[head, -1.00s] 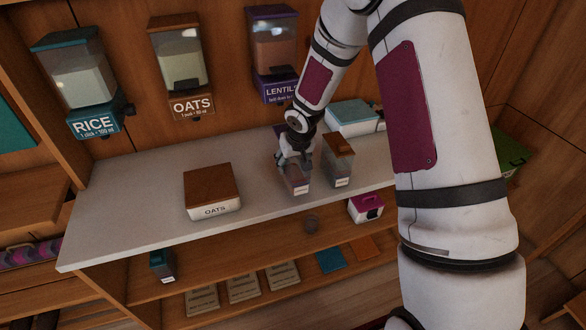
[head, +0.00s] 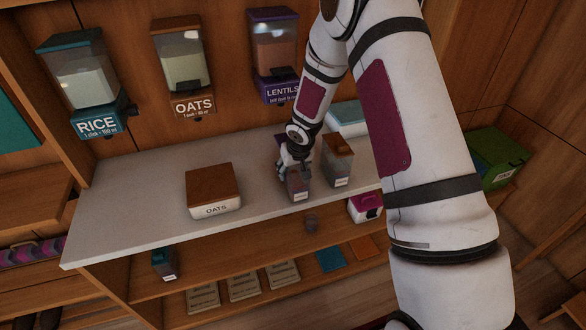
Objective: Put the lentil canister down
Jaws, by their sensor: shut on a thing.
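My gripper (head: 294,163) is at the counter under the lentils dispenser, shut on a small clear canister (head: 298,186) with a pale label low on its front. I take this to be the lentil canister; its label is too small to read. The canister is upright at the counter's front part, and its base looks at or very close to the grey counter (head: 120,215). My fingers hide its upper part. The lentils dispenser (head: 275,50) with a purple lid hangs on the wall behind.
A brown-lidded canister (head: 337,160) stands close to the right of the held one. A white OATS box (head: 213,190) stands to the left, with bare counter between. A teal-lidded box (head: 347,118) is behind right. Rice (head: 78,80) and oats (head: 180,65) dispensers hang on the wall.

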